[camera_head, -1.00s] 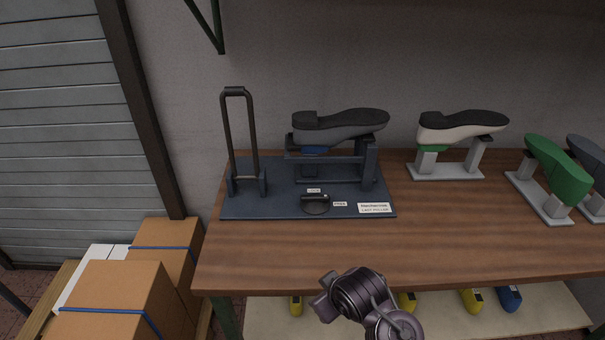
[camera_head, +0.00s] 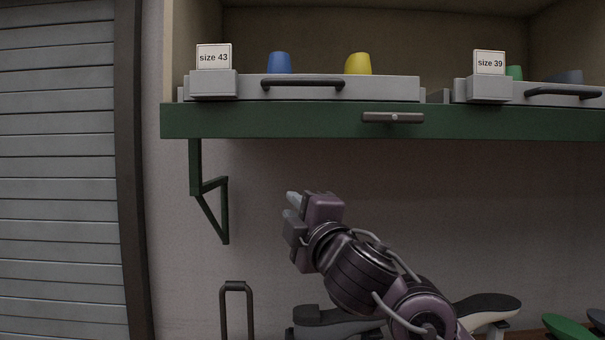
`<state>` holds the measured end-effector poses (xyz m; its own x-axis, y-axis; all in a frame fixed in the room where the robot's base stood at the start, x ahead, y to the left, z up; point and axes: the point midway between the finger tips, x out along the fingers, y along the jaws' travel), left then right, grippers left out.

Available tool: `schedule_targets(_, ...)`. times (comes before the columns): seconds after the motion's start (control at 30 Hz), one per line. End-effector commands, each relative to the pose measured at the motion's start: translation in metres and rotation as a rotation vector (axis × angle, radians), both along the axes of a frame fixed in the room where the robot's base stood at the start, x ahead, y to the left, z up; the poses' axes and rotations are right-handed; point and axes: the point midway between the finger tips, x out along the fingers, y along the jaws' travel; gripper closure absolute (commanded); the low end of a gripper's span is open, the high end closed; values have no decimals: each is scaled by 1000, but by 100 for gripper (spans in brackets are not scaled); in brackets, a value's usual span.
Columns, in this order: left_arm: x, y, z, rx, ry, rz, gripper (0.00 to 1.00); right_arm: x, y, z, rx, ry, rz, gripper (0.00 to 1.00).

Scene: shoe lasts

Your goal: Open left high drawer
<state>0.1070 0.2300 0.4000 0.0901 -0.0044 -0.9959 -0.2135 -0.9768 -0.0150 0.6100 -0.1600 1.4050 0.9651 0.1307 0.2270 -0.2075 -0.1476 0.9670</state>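The left high drawer (camera_head: 390,90) is a light grey tray-like front on the high shelf, with a dark bar handle (camera_head: 303,83) and a "size 43" label (camera_head: 213,57) at its left end. It looks pushed in on the shelf. A blue shoe last (camera_head: 279,62) and a yellow one (camera_head: 358,63) show above its front. My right gripper (camera_head: 291,213) is below the shelf and the handle, apart from both, pointing up and left. Nothing shows in it; its finger gap is unclear. My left gripper is out of view.
A second drawer (camera_head: 545,98) with a "size 39" label stands to the right. The green shelf edge (camera_head: 270,121) has a grey handle-like fitting (camera_head: 393,118). A green bracket (camera_head: 209,187) hangs at the left. Mounted lasts (camera_head: 486,306) stand on the workbench below.

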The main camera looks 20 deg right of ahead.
Motion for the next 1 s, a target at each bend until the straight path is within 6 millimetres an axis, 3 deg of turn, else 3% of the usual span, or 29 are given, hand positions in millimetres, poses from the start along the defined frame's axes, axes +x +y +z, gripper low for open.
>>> schedule_targets(0.03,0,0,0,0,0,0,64,-10,-5,38,-57,-78,-14,79)
schedule_targets(0.1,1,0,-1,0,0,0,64,-22,-10,78,-128,-163,-32,79)
schedule_targets(0.2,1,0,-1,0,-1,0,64,-41,-16,123,-209,-258,-57,79)
schedule_targets(0.3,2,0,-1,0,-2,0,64,-56,-21,152,-261,-318,-79,79)
schedule_targets(0.5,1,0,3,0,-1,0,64,-61,-24,175,-293,-356,-94,79)
schedule_targets(1.0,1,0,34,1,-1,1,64,-4,-13,210,-290,-356,-91,79)
